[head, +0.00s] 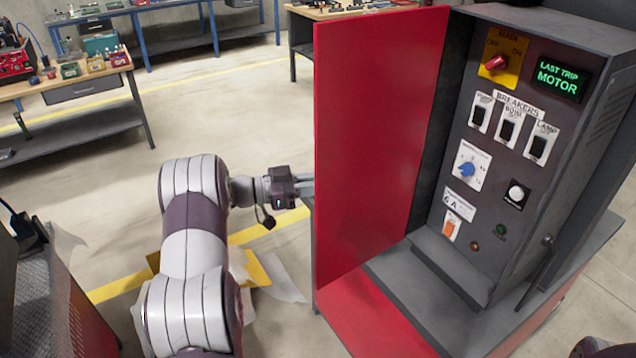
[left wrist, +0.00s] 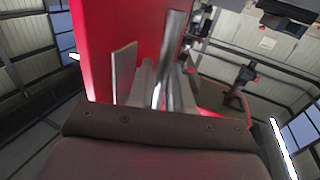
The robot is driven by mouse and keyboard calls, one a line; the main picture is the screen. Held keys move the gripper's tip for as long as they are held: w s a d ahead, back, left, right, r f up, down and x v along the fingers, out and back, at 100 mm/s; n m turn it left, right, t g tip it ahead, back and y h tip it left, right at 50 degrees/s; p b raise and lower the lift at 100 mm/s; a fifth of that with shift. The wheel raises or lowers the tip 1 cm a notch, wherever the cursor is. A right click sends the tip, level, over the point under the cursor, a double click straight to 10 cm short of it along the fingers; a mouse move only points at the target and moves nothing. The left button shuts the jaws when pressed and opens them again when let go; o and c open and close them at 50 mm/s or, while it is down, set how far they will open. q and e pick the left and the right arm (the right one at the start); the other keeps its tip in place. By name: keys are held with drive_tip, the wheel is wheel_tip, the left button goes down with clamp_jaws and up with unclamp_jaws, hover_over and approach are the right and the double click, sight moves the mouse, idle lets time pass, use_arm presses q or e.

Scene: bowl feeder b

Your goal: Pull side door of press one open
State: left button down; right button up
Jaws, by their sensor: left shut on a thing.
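The red side door (head: 375,150) of the grey control cabinet (head: 590,110) stands swung open, showing the panel inside. In the head view my left gripper (head: 304,187) is at the door's left edge, at about mid height, and its fingertips are partly hidden behind that edge. In the left wrist view the red door (left wrist: 108,45) fills the area in front, and my left gripper (left wrist: 160,85) is shut on a shiny metal bar-like handle (left wrist: 173,50). The handle cannot be seen in the head view. My right gripper is out of view.
The cabinet panel carries a red main switch (head: 496,63), breakers and a lit "LAST TRIP MOTOR" display (head: 558,78). Workbenches (head: 80,95) stand at the back left. The floor left of the door is open, with papers lying near a yellow line (head: 275,225).

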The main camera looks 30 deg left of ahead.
use_arm(q)
drive_tip(key=c, duration=1.2)
unclamp_jaws()
drive_tip(key=shift+r, duration=0.2)
drive_tip(key=shift+d, duration=0.15)
drive_tip(key=shift+s+a+f, duration=0.15)
drive_tip(key=shift+a, duration=0.15)
drive_tip(key=b+v, duration=0.3)
drive_tip(key=v, duration=0.9)
drive_tip(key=shift+b, duration=0.35)
